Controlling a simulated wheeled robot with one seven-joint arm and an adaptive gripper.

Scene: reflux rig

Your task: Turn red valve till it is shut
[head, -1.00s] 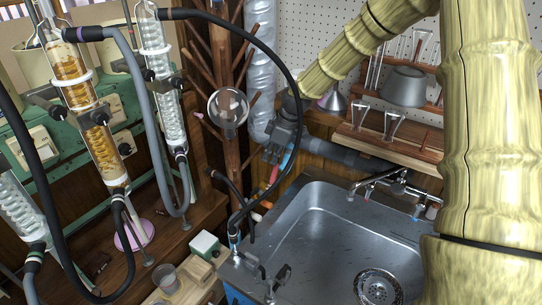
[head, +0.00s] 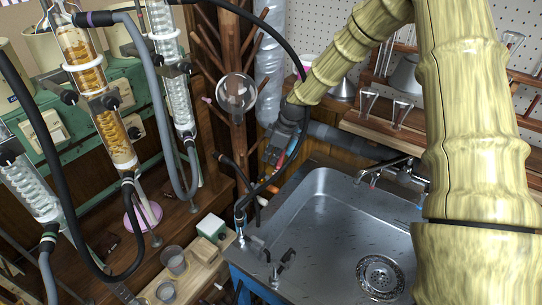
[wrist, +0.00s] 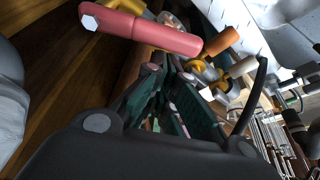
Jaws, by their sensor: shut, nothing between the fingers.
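The red valve shows in the wrist view as a thick pinkish-red handle (wrist: 150,30) with a pale hex bolt at its left end. It lies across the top, just beyond my fingertips. My gripper (wrist: 172,68) is shut with nothing between its dark green fingers. Its tips are close to the handle's right half; I cannot tell whether they touch. In the head view my gripper (head: 274,156) is low behind the sink's left back corner, with a small red patch (head: 282,160) beside it. The valve's body is mostly hidden.
Orange (wrist: 221,41) and tan (wrist: 243,66) handles with yellow parts crowd the right of the red one. A metal sink (head: 335,230) stands in front. A black hose (head: 301,60) arches near my arm. Glass condensers (head: 107,125) stand at the left.

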